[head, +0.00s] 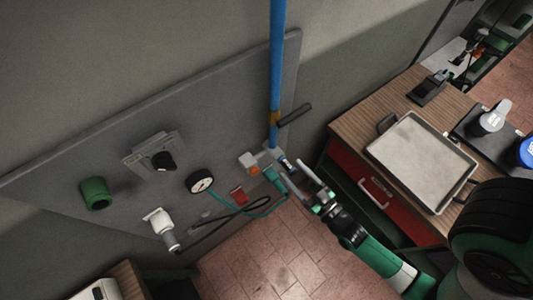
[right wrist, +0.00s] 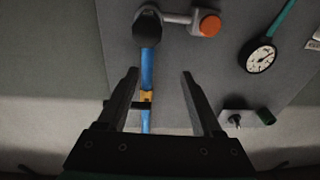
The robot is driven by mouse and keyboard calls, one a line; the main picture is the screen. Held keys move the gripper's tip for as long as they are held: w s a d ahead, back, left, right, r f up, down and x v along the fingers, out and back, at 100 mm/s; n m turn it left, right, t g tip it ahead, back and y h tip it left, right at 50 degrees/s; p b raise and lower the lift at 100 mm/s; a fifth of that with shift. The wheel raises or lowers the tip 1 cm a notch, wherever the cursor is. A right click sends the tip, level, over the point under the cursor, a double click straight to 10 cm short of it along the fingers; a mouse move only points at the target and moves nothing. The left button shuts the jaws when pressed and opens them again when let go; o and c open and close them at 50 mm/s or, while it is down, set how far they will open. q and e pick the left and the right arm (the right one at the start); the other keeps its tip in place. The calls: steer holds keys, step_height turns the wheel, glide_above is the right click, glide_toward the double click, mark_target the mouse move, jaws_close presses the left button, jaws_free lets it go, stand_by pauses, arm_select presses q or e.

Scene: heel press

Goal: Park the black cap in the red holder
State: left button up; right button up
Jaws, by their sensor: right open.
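The black cap (right wrist: 147,26) shows in the right wrist view as a dark rounded piece at the end of the blue pipe (right wrist: 147,70). In the head view I cannot clearly make it out near my gripper. My right gripper (head: 291,169) is open near the pipe's lower end. In the right wrist view its fingers (right wrist: 160,73) are apart with nothing held between them, and the cap lies beyond the tips. The red holder (head: 238,197) is on the grey panel, left of my right gripper and below the gauge. My left gripper is not in view.
The grey panel (head: 120,160) carries a gauge (head: 200,182), a green cylinder (head: 96,193), a black knob (head: 164,161) and a white fitting (head: 160,222). A dark handle (head: 294,115) sticks out by the pipe. A bench at right bears a tray (head: 421,160).

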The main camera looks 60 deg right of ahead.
mark_target(287, 166)
steer(key=shift+m+g, duration=0.3)
steer(key=shift+g, duration=0.3)
steer(key=s+f, duration=0.1)
steer(key=s+f+b, duration=0.1)
steer(key=s+f, duration=0.2)
steer(key=f, duration=0.1)
steer(key=shift+s+a+f, duration=0.1)
steer(key=shift+s+a, duration=0.15)
steer(key=shift+s, duration=0.15)
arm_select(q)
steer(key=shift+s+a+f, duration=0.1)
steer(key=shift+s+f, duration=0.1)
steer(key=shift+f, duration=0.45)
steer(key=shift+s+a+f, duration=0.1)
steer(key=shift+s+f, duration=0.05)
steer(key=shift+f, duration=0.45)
arm_select(e)
steer(key=shift+w+d, duration=0.1)
steer(key=shift+d, duration=0.05)
steer(key=shift+w, duration=0.1)
steer(key=b+x, duration=0.1)
steer(key=x, duration=0.8)
steer(key=shift+d, duration=0.15)
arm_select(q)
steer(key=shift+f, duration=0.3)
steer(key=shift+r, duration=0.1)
arm_select(e)
steer(key=shift+c, duration=0.4)
jaws_close()
